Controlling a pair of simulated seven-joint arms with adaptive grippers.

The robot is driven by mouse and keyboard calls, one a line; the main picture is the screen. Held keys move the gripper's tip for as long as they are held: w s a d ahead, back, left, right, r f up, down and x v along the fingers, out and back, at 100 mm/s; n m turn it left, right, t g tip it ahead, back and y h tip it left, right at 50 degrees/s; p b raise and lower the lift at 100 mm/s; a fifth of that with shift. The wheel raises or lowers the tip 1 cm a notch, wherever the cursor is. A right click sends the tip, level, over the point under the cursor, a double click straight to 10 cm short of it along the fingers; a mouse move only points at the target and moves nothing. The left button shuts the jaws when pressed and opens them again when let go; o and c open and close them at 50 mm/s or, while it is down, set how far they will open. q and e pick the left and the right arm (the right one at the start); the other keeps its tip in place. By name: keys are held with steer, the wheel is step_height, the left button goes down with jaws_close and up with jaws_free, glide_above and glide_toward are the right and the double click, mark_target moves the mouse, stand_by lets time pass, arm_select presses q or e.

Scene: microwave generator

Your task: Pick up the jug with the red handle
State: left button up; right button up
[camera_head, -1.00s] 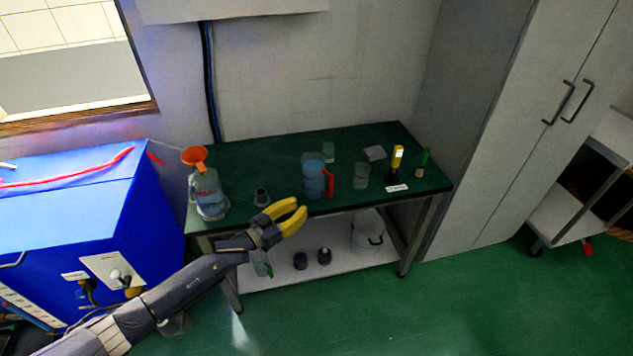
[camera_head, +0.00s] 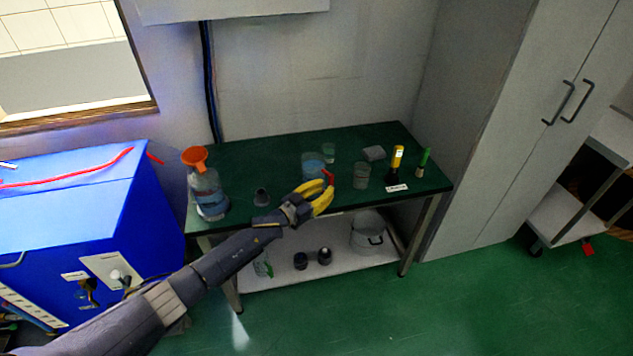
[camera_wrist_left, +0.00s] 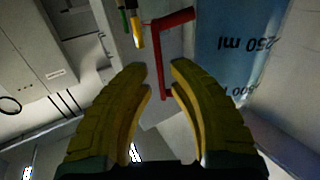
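The jug (camera_head: 313,166) stands on the green table (camera_head: 262,157), with bluish contents and a red handle (camera_head: 328,176) on its right side. My left gripper (camera_head: 329,195) overlaps the lower part of the jug in the head view. In the left wrist view, the yellow fingers (camera_wrist_left: 160,80) are apart, and the lower end of the red handle (camera_wrist_left: 160,62) shows at the gap between the fingertips. The jug's blue wall with volume marks (camera_wrist_left: 228,55) is to the right there. I cannot tell whether the fingers touch the handle. My right gripper is not in view.
A bucket (camera_head: 368,232) is on the lower shelf.

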arm_select(q)
steer(key=shift+x, duration=1.4)
steer(key=shift+c, duration=0.4)
jaws_close()
steer(key=shift+r, duration=0.15)
